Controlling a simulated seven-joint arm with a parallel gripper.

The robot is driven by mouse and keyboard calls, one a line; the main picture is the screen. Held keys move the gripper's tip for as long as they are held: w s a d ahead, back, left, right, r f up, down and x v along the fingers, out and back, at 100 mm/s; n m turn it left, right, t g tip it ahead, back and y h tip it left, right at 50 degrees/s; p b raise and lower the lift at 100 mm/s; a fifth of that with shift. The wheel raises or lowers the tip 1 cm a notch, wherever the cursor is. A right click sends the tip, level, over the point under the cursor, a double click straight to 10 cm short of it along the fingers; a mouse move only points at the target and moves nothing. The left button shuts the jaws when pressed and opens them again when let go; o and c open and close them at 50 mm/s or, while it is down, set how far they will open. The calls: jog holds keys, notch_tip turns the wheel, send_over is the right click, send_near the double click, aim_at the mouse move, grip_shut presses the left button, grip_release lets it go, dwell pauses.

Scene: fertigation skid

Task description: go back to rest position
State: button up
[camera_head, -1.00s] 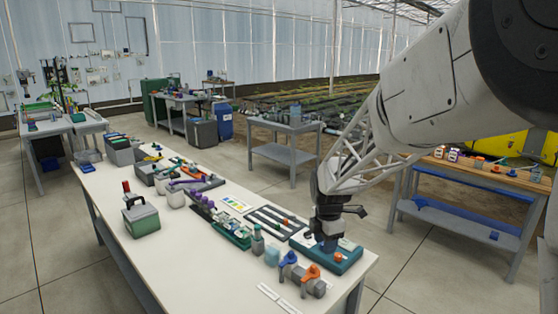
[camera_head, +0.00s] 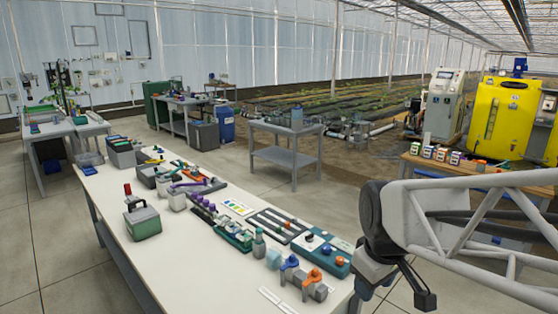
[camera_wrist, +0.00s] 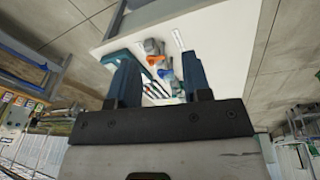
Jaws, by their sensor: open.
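My gripper (camera_wrist: 161,72) shows in the wrist view with two blue-grey fingers apart and nothing between them. In the head view my gripper (camera_head: 364,289) is at the lower right, beside the right front corner of the long white table (camera_head: 215,265), partly hidden by my own wrist. The teal tray (camera_head: 322,252) with a blue and an orange knob lies on the table, left of my wrist and apart from it. In the wrist view the table top (camera_wrist: 208,32) and valve fittings (camera_wrist: 153,48) lie beyond the fingers.
Grey valves with blue and orange handles (camera_head: 303,279) stand near the table's front right corner. A green box with a red-topped post (camera_head: 142,221) stands at the left. A wooden-topped bench (camera_head: 410,162) with small bottles is behind my arm. Open floor (camera_head: 345,195) lies between the tables.

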jog(key=s+m, duration=0.6)
jog(key=s, duration=0.4)
jog(key=shift+d+f+t, duration=0.2)
jog(key=shift+d+t, duration=0.1)
jog(key=shift+d, duration=0.15)
dwell(0.5)
